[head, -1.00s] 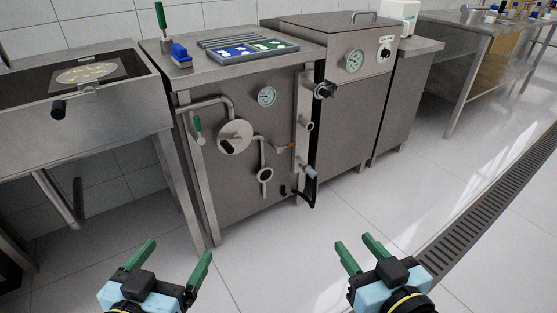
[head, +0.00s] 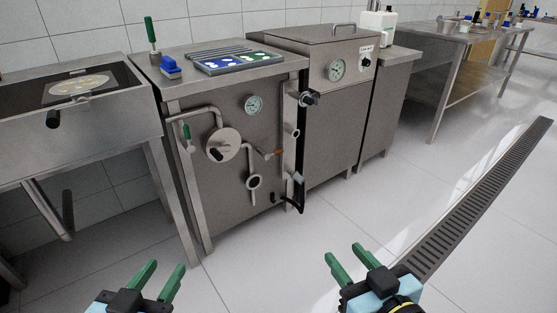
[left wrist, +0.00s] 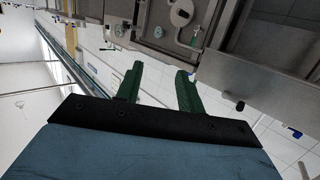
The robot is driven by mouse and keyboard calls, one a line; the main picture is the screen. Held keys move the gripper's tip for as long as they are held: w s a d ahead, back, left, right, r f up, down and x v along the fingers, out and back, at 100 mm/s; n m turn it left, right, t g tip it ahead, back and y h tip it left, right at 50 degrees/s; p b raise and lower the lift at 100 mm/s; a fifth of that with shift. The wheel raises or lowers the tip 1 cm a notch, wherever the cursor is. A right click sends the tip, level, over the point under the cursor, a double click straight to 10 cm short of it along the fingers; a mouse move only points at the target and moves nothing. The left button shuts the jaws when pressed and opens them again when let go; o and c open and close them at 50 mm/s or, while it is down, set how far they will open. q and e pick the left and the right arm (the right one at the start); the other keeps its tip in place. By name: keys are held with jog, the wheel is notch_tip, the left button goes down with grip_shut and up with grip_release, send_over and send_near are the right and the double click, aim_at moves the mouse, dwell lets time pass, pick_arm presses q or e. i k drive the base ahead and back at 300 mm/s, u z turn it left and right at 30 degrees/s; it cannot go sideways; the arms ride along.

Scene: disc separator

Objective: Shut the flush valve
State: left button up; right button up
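The steel separator cabinet (head: 230,185) has pipes and several small handles on its front. A green lever (head: 186,133) is at the left pipe, hanging roughly upright. An orange-tipped handle (head: 273,153) sits right of the round disc (head: 222,145), and a grey-blue handle (head: 298,178) sits at the lower right edge. I cannot tell from any label which is the flush valve. My left gripper (head: 166,268) is open and empty, low in front of the cabinet and apart from it; it also shows open in the left wrist view (left wrist: 160,70). My right gripper (head: 345,252) is open and empty over the floor.
A steel sink table (head: 110,134) stands at the left. A second cabinet (head: 335,125) with a gauge adjoins on the right. A tray (head: 236,61) with blue and white pieces lies on top. The floor (head: 270,265) before the cabinets is clear, with a drain grate (head: 480,205) at right.

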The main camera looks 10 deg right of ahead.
aim_at(266, 155)
jog(key=z, duration=1)
jog(key=i, duration=1.5)
jog(key=u, duration=1.2)
jog(key=i, duration=0.75)
jog(key=u, duration=0.75)
